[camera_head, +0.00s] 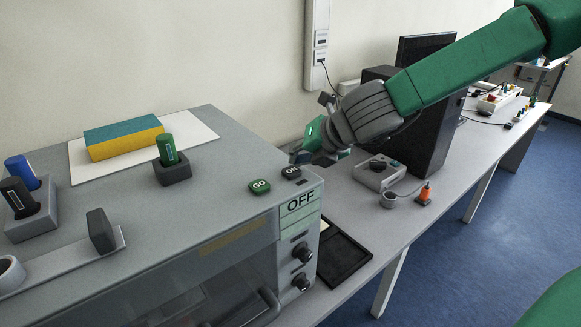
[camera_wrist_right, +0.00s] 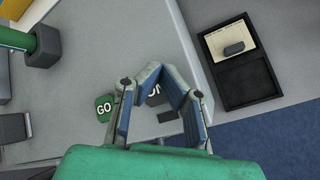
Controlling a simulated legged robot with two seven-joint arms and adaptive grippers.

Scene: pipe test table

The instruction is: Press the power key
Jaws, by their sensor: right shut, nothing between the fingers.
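The dark power key (camera_head: 291,172), marked ON, sits at the right front corner of the grey machine top. A green GO key (camera_head: 260,187) is just left of it. The display (camera_head: 300,201) below reads OFF. My right gripper (camera_head: 299,158) is shut and empty, its tips close above and behind the power key; I cannot tell whether they touch it. In the right wrist view the power key (camera_wrist_right: 155,97) shows between the bent fingers of my right gripper (camera_wrist_right: 162,70), partly hidden. The GO key (camera_wrist_right: 104,108) is left of the fingers. My left gripper is not in view.
On the machine top stand a green cylinder in a dark holder (camera_head: 172,172), a blue-yellow block (camera_head: 124,138) and a blue cylinder (camera_head: 22,172). Right of the machine are a black tray (camera_head: 343,262), a grey box (camera_head: 380,176) and a black computer case (camera_head: 432,130).

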